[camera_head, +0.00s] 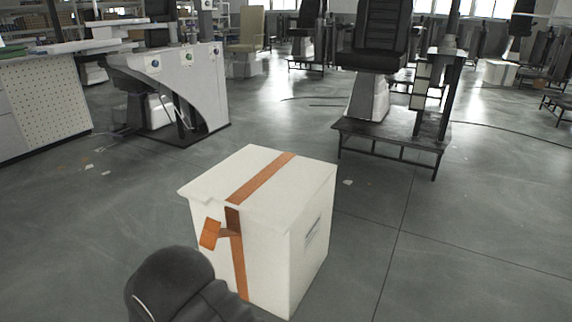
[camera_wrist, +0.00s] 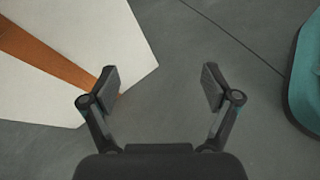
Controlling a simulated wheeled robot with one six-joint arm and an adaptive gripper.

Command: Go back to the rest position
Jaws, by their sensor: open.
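My gripper (camera_wrist: 160,84) shows in the wrist view with its two fingers spread apart and nothing between them. It hangs above the grey floor, by the edge of a white box with an orange tape strip (camera_wrist: 112,40). The left finger overlaps the box's edge in the picture; whether they touch I cannot tell. In the head view the white box (camera_head: 305,195) stands upright and closed on the floor, with orange tape over its top and front. A black rounded part of my arm shows at the bottom, in front of the box. The gripper's fingers are not visible there.
A teal rounded object (camera_wrist: 306,80) is at the wrist view's right edge. In the head view, a black chair on a low dark platform (camera_head: 385,134) stands behind the box. A grey-white workstation (camera_head: 205,85) and perforated cabinet (camera_head: 45,105) are at left. Floor right of the box is open.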

